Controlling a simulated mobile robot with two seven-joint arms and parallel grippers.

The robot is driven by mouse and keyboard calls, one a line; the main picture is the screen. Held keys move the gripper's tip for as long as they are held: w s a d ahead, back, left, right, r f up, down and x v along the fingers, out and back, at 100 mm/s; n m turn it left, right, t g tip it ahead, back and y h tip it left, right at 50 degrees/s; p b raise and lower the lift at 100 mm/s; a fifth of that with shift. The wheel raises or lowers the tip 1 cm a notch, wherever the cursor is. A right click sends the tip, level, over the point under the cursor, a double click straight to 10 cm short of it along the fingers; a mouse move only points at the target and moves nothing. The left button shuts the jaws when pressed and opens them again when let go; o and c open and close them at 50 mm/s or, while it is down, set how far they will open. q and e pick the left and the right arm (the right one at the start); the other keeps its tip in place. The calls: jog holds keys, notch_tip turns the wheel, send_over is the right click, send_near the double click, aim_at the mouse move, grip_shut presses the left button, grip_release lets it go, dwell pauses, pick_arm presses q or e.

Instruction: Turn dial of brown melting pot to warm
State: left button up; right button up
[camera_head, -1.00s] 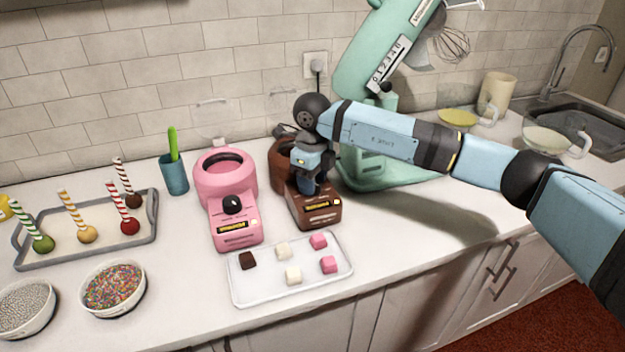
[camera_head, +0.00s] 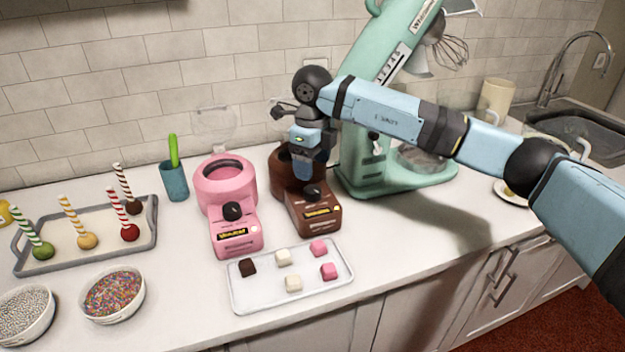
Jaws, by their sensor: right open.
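The brown melting pot (camera_head: 318,219) stands on the counter, right of the pink one. Its black dial (camera_head: 312,191) shows on the sloped front, above a small yellow label. I cannot read the dial's setting. My right gripper (camera_head: 310,174) is open and empty, pointing down above and behind the dial, apart from it as far as I can tell. The gripper and wrist hide part of the pot's bowl. My left gripper is not in view.
A pink melting pot (camera_head: 235,232) stands close on the left. A tray of candy cubes (camera_head: 250,297) lies in front. A green stand mixer (camera_head: 372,185) stands close on the right. A blue cup (camera_head: 174,183) and a cake-pop tray (camera_head: 150,232) are at left.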

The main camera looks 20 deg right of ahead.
aim_at(313, 189)
notch_tip(313, 189, up, 7)
jog(key=shift+r, duration=0.2)
dwell(0.4)
